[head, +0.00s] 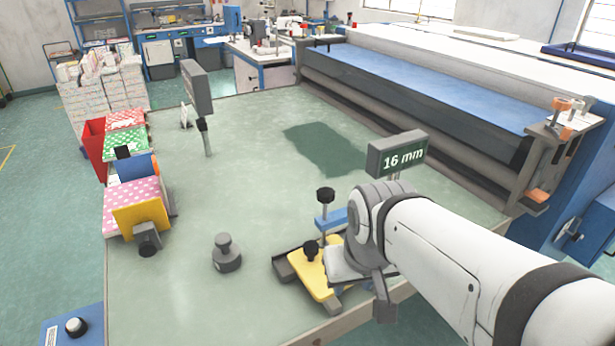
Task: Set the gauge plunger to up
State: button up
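A gauge stands near the table's front edge, partly behind my arm. Its grey display (398,155) reads "16 mm". A plunger with a black knob (325,195) stands upright on a thin rod above a blue block (330,218). In front of it is a yellow plate (314,276) with a second black knob (311,248), on a dark base. My gripper (383,308) is low at the right of the yellow plate, close to it in the picture. The wrist hides part of the gauge. I cannot tell whether the gripper touches anything, or whether its fingers are open.
A grey knobbed weight (226,255) stands on the green table (180,300) left of the gauge. Stacked coloured pieces (130,205) line the left edge. A second display (196,88) stands at the back left. A large blue-topped machine (430,85) borders the right. The table middle is clear.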

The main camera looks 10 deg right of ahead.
aim_at(325, 195)
jog(key=u, duration=0.1)
jog(key=k, duration=0.35)
jog(key=z, duration=1.1)
jog(key=k, duration=1.3)
jog(key=u, duration=0.85)
jog(key=i, duration=1.5)
jog(key=u, duration=0.05)
